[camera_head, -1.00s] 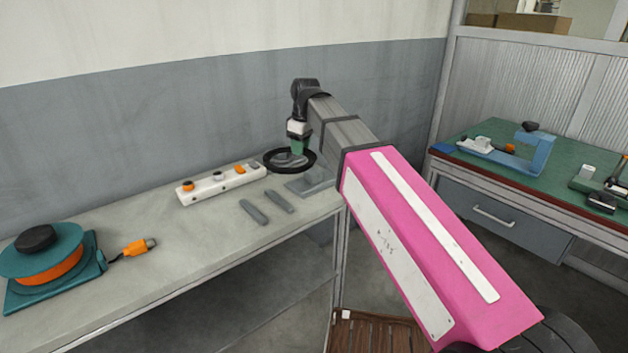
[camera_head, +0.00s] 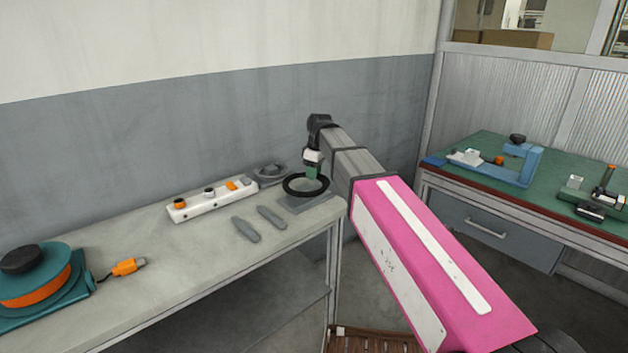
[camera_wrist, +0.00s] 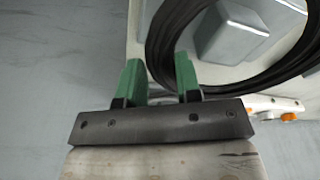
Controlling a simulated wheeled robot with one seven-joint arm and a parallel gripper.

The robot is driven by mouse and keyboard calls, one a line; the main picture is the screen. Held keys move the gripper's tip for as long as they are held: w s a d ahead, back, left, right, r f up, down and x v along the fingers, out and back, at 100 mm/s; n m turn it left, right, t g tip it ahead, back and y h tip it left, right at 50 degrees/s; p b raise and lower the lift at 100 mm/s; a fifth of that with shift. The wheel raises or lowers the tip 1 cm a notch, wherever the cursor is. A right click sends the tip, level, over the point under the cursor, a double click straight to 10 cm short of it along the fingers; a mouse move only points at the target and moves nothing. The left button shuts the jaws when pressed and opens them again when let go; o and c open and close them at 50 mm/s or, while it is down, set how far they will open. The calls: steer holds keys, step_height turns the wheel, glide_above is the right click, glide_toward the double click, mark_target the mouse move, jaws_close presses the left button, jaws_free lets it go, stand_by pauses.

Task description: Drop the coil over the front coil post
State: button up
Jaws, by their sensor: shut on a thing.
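The coil, a thin black ring (camera_head: 290,191), is held level at the right end of the workbench. My gripper (camera_head: 313,176) is shut on its rim with green fingers. In the wrist view, the coil (camera_wrist: 159,42) runs up from between my fingertips (camera_wrist: 161,78). A grey plate, the front coil post's base (camera_head: 322,201), lies below the coil. In the wrist view, a raised grey block (camera_wrist: 235,33) shows inside the ring's outline. I cannot tell whether the ring is around the block or still above it. A darker grey rear post (camera_head: 270,173) stands bare behind, to the left.
A teal reel (camera_head: 40,275) with an orange plug (camera_head: 126,267) stands at far left. The wall rises close behind.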

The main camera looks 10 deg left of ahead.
steer(key=shift+f, duration=1.55)
steer(key=shift+f, duration=0.1)
steer(key=o, duration=0.8)
steer(key=shift+c, duration=0.2)
steer(key=r, duration=0.4)
steer(key=d+r, duration=0.1)
steer(key=r, duration=0.7)
steer(key=shift+s+d, duration=0.2)
steer(key=shift+s, duration=0.05)
